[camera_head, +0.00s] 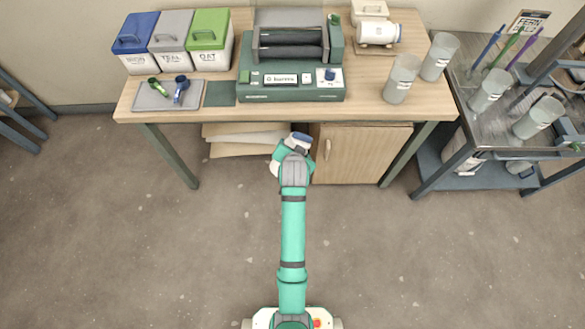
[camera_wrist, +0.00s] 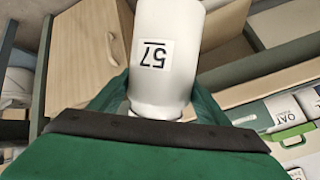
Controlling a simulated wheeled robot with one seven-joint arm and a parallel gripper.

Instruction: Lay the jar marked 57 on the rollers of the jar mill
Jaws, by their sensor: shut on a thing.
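In the wrist view my gripper (camera_wrist: 157,98) is shut on a white jar (camera_wrist: 165,45). Its label reads 57 and appears upside down. Its green fingers lie on both sides of the jar's narrower end. In the head view my gripper (camera_head: 290,150) is in front of the table's front edge, above the floor; the jar is hard to make out there. The jar mill (camera_head: 290,92) stands on the table, beyond my gripper. It has a green body, two dark parallel rollers (camera_head: 290,45) with nothing on them, and a display reading "0 turns".
Blue, grey and green buckets (camera_head: 208,48) stand at the table's left, behind a grey tray (camera_head: 150,100) with two small tools. At the right are another white jar (camera_head: 372,34) on a wooden stand and clear cups (camera_head: 401,78). A metal cart (camera_head: 470,95) adjoins the table. A cabinet (camera_head: 360,155) stands underneath.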

